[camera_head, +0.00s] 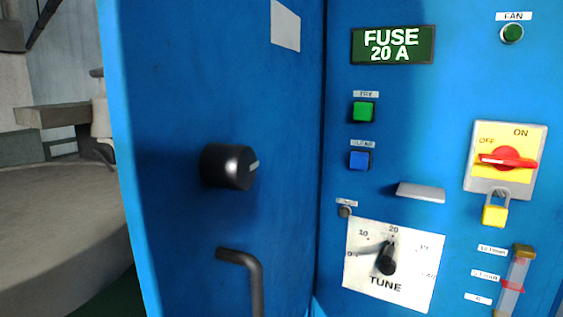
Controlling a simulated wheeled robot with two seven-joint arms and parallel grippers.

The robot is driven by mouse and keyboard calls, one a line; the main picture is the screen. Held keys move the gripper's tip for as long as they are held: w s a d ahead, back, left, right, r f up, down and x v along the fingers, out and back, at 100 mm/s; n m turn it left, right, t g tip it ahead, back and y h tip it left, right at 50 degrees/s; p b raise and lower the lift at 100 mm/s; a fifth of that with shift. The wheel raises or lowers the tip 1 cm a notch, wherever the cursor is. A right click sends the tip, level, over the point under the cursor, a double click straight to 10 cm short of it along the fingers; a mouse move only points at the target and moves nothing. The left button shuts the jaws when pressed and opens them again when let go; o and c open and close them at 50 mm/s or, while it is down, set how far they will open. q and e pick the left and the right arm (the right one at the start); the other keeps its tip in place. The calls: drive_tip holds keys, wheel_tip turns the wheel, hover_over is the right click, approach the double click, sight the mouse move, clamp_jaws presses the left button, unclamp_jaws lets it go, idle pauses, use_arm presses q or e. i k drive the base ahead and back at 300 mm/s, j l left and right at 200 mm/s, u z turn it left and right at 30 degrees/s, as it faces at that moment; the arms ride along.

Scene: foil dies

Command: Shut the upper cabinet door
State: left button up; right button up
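A blue door-like panel (190,90) fills the left half of the view, set at an angle to the blue control front (450,100) on the right. A dark vertical seam divides them. The panel's lighter free edge (122,150) faces left. It carries a round black knob (228,167), a bent dark handle (250,275) cut off by the bottom edge, and a white label (286,25). The panel's top and bottom are out of frame, so I cannot tell for sure whether it is the upper door. Neither gripper is in view.
The control front holds a green FUSE 20 A sign (393,45), green button (363,112), blue button (359,160), grey ledge (421,192), TUNE dial (387,260), red rotary switch (507,158), yellow padlock (495,215) and gauge tube (515,285).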

sight(182, 77)
drive_tip(key=k+l+u, duration=0.15)
drive_tip(key=l+u, duration=0.3)
drive_tip(key=k+l+u, duration=0.15)
drive_tip(key=l+u, duration=0.3)
drive_tip(key=k+l+u, duration=0.25)
drive_tip(key=u, duration=0.15)
